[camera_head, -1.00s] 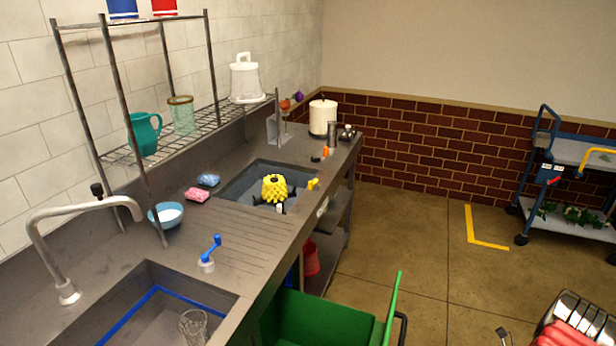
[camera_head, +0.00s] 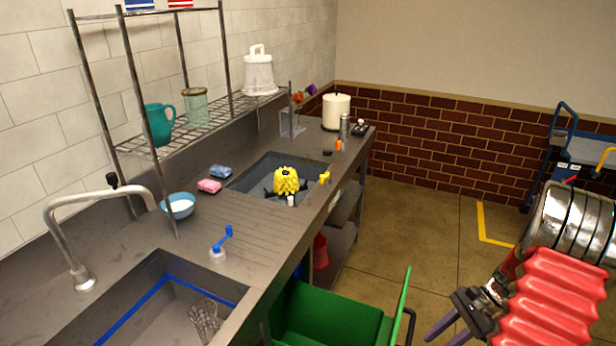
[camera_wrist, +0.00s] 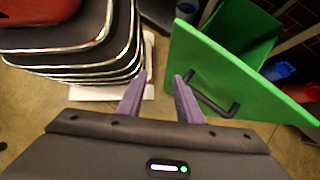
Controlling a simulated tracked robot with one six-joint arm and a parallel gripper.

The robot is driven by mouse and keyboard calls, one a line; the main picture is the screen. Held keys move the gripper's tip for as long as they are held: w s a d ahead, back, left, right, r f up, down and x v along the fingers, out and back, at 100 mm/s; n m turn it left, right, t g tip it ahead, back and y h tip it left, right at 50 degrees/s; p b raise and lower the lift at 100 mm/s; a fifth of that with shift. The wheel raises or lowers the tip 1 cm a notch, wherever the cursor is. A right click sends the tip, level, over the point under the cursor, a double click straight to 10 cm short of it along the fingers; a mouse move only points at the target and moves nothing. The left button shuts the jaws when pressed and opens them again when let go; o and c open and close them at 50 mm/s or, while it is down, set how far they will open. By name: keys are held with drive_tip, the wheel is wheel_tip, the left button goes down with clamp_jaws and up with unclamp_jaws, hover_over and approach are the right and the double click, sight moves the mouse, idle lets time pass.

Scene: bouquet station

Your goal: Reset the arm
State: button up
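My gripper (camera_head: 452,328) shows at the lower right of the head view, at the end of my red-sleeved arm. Beyond the right finger is a green panel with a black handle (camera_wrist: 216,104), not visibly touched.
A green bin (camera_head: 330,318) stands below the counter, left of my gripper. The floor (camera_head: 420,225) behind my arm is clear.

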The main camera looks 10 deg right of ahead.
drive_tip(key=s+a+r+n+t+h, duration=0.2)
drive_tip(key=a+r+n+h, duration=0.1)
drive_tip(key=a+r+n, duration=0.7)
drive_tip(key=s+a+r+n+t+h, duration=0.2)
drive_tip(key=a+r+n, duration=0.7)
drive_tip(key=a+r, duration=1)
drive_tip(key=shift+s+r+n+t+h, duration=0.2)
drive_tip(key=shift+n+t+h, duration=0.2)
drive_tip(key=shift+t+h, duration=0.55)
drive_tip(key=shift+g+h, duration=0.25)
